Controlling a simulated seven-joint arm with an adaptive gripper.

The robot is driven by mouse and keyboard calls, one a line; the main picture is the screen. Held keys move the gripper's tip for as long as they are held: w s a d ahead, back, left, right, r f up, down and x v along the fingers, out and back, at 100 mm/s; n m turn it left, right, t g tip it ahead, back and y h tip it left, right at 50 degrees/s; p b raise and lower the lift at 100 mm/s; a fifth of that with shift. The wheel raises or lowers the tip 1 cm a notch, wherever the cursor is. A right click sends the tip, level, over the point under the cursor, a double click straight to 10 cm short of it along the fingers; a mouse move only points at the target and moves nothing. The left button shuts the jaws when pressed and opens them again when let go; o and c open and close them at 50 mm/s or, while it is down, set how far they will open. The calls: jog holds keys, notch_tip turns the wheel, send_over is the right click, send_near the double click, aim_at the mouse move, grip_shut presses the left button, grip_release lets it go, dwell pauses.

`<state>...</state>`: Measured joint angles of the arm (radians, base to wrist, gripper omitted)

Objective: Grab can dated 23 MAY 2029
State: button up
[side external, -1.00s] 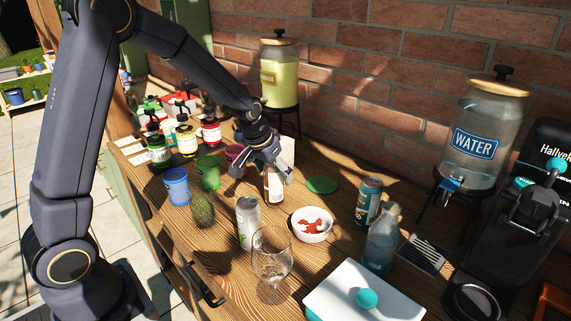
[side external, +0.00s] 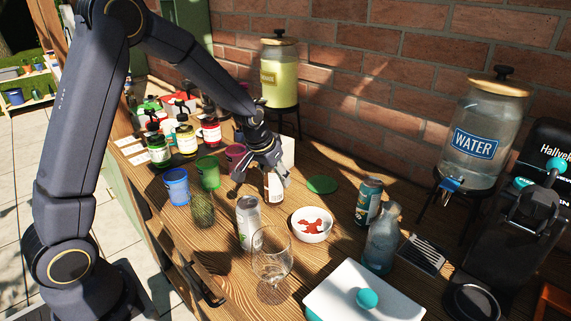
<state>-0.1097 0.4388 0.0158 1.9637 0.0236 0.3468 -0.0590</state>
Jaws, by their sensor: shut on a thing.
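My gripper (side external: 262,180) is over the middle of the wooden table, with its fingers closed around a dark red-brown can with a white label (side external: 274,187). The can looks upright; its top is hidden by the fingers, and I cannot tell whether its base touches the table. A silver can (side external: 248,222) stands nearer the front, left of the wine glass. A teal can (side external: 368,199) stands to the right, behind the glass bottle. No date can be read on any can in this view.
A white bowl with a red design (side external: 312,225), a wine glass (side external: 272,258) and a glass bottle (side external: 381,240) stand close in front. Blue (side external: 176,186) and green (side external: 208,172) cups are left. A lemonade dispenser (side external: 279,75) and brick wall are behind. A green coaster (side external: 322,184) lies right.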

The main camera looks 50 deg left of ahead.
jog(key=shift+c, duration=0.9)
